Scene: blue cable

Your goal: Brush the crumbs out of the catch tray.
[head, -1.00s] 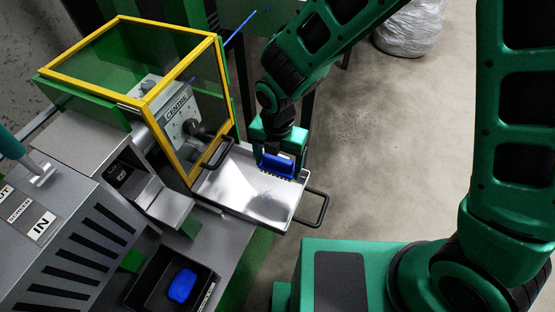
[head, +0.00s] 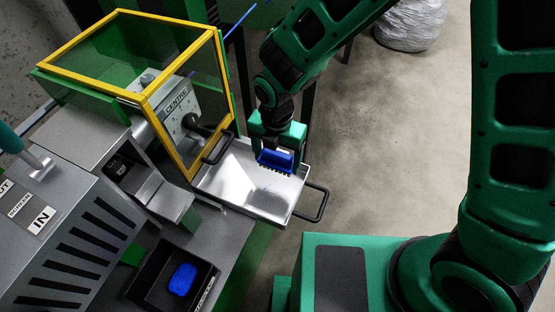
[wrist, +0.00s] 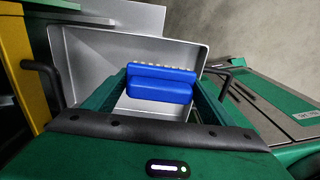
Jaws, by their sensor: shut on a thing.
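The catch tray (head: 222,184) is a shallow bare-metal pan with a black handle at each end, sticking out beside the yellow-framed guard. It also shows in the wrist view (wrist: 90,65). My gripper (head: 277,150) is shut on a blue brush (head: 275,162), over the far right part of the tray. In the wrist view the brush (wrist: 162,85) sits between my green fingers, its pale bristle tufts along the far edge. I cannot tell whether the bristles touch the tray floor. Faint grey speckling, possibly crumbs, shows on the tray floor in front of the brush.
The yellow-framed guard (head: 161,92) stands close to the tray's left. A black bin (head: 146,284) with a blue item (head: 183,279) in it sits at the lower left. A filled plastic bag (head: 410,25) stands on the floor behind. The floor right of the tray is clear.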

